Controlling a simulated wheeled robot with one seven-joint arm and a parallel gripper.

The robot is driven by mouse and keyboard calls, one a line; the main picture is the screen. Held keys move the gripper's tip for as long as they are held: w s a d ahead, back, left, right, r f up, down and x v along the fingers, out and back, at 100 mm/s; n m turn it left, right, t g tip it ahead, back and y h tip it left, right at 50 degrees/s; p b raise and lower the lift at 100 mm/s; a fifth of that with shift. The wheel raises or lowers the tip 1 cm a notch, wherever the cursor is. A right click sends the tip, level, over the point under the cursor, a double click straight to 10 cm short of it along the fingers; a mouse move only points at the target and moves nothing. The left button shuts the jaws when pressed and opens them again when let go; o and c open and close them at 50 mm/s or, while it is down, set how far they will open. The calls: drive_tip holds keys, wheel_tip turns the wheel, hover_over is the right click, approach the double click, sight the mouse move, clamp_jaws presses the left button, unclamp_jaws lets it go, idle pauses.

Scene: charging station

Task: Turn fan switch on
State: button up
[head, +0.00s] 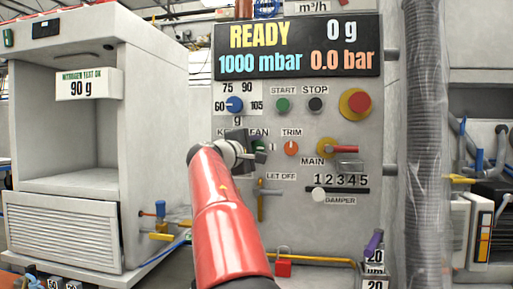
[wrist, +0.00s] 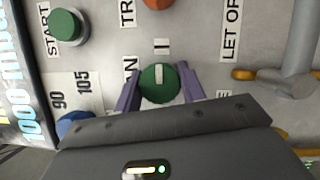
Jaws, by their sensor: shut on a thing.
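The fan switch is a round green knob (wrist: 160,84) with a white line on its face, seen in the wrist view. The line points up the picture, toward the "I" mark (wrist: 161,46) on the panel. The purple fingers of my gripper (wrist: 160,92) are on both sides of the knob, shut on it. In the head view my gripper (head: 253,147) is at the panel by the FAN label, and only a little of the green switch (head: 260,145) shows. The gripper covers part of the labels.
Around the switch are the orange TRIM knob (head: 291,148), the green START button (head: 282,104), the black STOP button (head: 316,104), a blue dial (head: 235,104), the red MAIN handle (head: 340,149) and the yellow LET OFF lever (head: 263,203). A ribbed hose (head: 425,150) hangs at the right.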

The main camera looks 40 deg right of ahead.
idle(0.4)
drive_tip(key=o, duration=1)
drive_tip(key=shift+c, duration=0.2)
drive_tip(key=b+v, duration=0.2)
drive_tip(key=v, duration=0.5)
drive_tip(key=shift+a, duration=0.4)
drive_tip(key=shift+s+f, duration=0.1)
